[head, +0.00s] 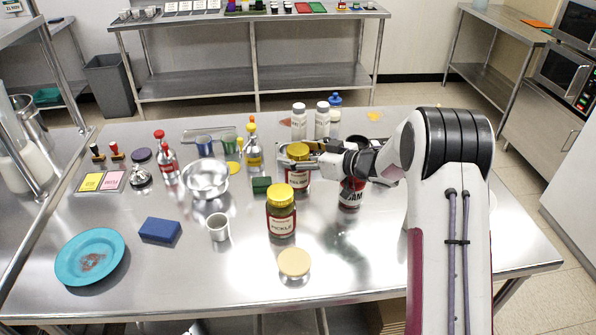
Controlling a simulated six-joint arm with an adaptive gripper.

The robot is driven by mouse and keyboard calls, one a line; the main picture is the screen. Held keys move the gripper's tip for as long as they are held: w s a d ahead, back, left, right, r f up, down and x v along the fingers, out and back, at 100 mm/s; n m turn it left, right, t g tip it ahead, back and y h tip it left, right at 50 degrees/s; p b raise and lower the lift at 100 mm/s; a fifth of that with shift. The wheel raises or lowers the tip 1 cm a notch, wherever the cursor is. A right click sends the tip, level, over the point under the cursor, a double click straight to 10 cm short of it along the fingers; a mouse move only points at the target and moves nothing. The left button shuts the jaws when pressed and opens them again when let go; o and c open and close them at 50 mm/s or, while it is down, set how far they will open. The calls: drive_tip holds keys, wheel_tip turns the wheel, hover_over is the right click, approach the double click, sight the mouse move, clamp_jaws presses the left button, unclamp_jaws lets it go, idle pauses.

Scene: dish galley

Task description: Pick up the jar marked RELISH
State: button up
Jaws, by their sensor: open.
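A yellow-lidded jar (298,178) with a red and white label stands upright in the middle of the steel table; its lettering is too small to read for certain. My gripper (298,158) reaches in from the right at the height of its lid. The jaws are open and the fingers are at the lid and upper part of this jar, partly covering it. I cannot tell whether they touch it. A similar yellow-lidded jar (281,215), marked PICKLE, stands nearer the camera. A dark red-labelled container (352,192) marked JAM stands to the right, partly under my arm.
Two white bottles (299,122) stand behind my gripper. A steel bowl (206,178), a green block (261,186) and a metal cup (218,227) are to the left. A round tan-topped item (294,263) is in front. The table's front right is clear.

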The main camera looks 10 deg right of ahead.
drive_tip(key=shift+r, duration=0.1)
clamp_jaws()
drive_tip(key=shift+r, duration=0.1)
drive_tip(key=shift+r, duration=4.9)
